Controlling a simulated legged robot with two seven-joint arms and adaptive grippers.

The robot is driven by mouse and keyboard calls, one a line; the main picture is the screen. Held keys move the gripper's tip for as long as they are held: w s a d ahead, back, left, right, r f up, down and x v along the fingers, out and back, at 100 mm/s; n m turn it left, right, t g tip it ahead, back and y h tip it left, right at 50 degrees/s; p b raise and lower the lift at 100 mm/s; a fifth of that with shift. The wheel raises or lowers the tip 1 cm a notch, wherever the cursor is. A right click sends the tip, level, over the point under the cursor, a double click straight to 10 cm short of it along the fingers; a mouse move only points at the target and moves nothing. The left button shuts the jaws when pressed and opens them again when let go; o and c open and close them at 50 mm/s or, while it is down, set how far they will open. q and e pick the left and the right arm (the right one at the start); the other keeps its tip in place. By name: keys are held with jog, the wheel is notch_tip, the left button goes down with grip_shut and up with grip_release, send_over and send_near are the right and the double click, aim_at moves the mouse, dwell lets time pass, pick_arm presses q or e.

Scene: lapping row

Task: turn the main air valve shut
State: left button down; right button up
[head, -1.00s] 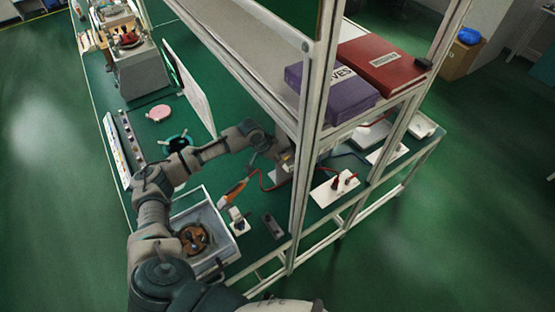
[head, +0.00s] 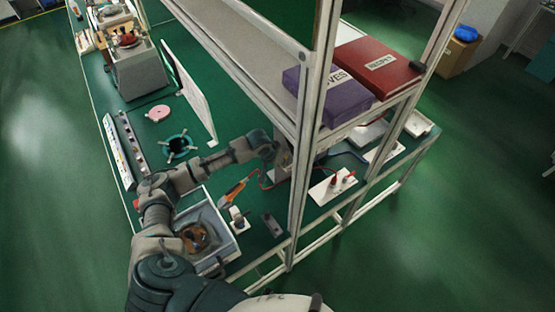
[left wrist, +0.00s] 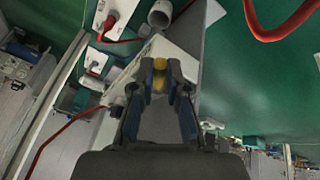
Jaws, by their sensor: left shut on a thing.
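The main air valve shows as a small yellow handle (left wrist: 160,66) in the left wrist view, on a pale grey housing (left wrist: 182,50). My left gripper (left wrist: 160,80) is shut on this handle, with one dark finger on each side of it. In the head view my left arm reaches across the bench to the grey housing beside the shelf post. The handle and fingertips are hard to make out there. The handle's exact angle is not clear. My right gripper is not in view.
A shelf post (head: 305,140) stands close to my left wrist. A white plate with red plugs (head: 332,187), an orange-handled tool (head: 233,192) and a grey tray (head: 222,238) are nearby.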

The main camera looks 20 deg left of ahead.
pick_arm(q)
jog(key=shift+w+d+n+y, duration=0.1)
jog(key=shift+d+n+y, duration=0.4)
jog(key=shift+n, duration=0.5)
jog(key=shift+w+d+n+y, duration=0.1)
jog(key=shift+d+n+y, duration=0.2)
jog(key=shift+d+n, duration=0.5)
jog(key=shift+a, duration=0.25)
jog(key=c, duration=1.2)
grip_release()
jog(key=v, duration=1.1)
jog(key=shift+s+r, duration=0.3)
